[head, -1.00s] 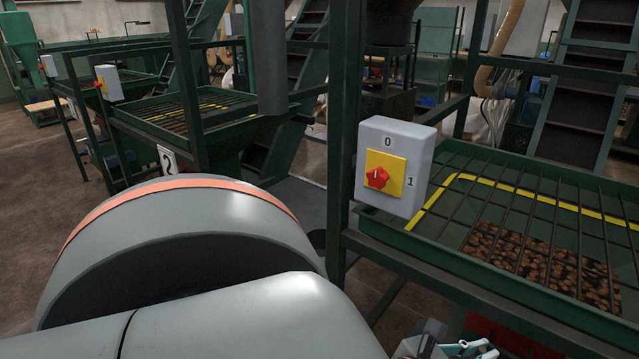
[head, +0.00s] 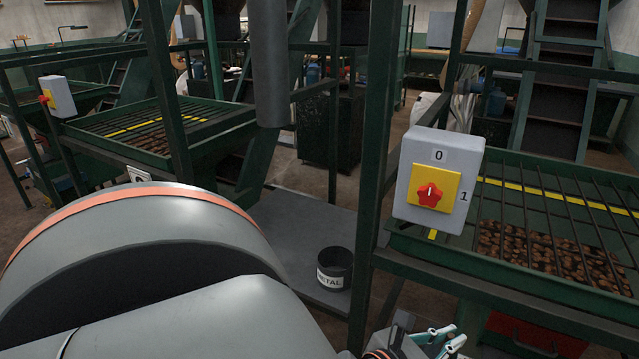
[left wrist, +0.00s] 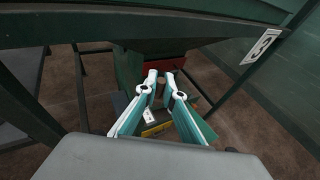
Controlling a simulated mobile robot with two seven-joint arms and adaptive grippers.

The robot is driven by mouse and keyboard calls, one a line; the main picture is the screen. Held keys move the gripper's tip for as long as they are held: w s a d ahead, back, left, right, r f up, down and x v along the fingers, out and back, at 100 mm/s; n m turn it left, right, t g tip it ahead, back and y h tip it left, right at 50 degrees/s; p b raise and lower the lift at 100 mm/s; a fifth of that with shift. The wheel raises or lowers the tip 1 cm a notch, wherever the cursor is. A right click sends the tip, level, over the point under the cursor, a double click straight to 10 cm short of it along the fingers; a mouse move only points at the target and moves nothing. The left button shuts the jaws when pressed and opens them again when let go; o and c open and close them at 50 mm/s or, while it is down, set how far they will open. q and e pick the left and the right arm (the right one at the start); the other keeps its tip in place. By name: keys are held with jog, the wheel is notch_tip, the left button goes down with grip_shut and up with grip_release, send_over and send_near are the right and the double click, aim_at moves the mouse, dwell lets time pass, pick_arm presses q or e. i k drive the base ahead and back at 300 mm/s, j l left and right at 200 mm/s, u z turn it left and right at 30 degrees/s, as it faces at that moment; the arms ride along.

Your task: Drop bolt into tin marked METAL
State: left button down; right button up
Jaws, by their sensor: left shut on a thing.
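The dark tin marked METAL (head: 337,277) stands upright on a grey plate beside the green post in the head view. My left gripper (head: 447,338) is at the bottom edge, right of the tin and apart from it. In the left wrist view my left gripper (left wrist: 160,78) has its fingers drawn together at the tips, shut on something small. The bolt itself cannot be made out clearly between the tips. My right gripper is not in view.
A green post and frame stand between the tin and my left gripper. The switch box (head: 438,182) sits above, beside a barred hopper tray (head: 545,205) with brown lumps. The grey plate (head: 290,225) has free room behind the tin. A red box (head: 535,335) is under the tray.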

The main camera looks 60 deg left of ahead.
aim_at(330, 281)
jog(key=k+j, duration=0.2)
jog(key=j, duration=0.2)
jog(key=k+j, duration=0.2)
jog(key=j, duration=0.2)
jog(key=k+j, duration=0.2)
jog(key=j, duration=0.15)
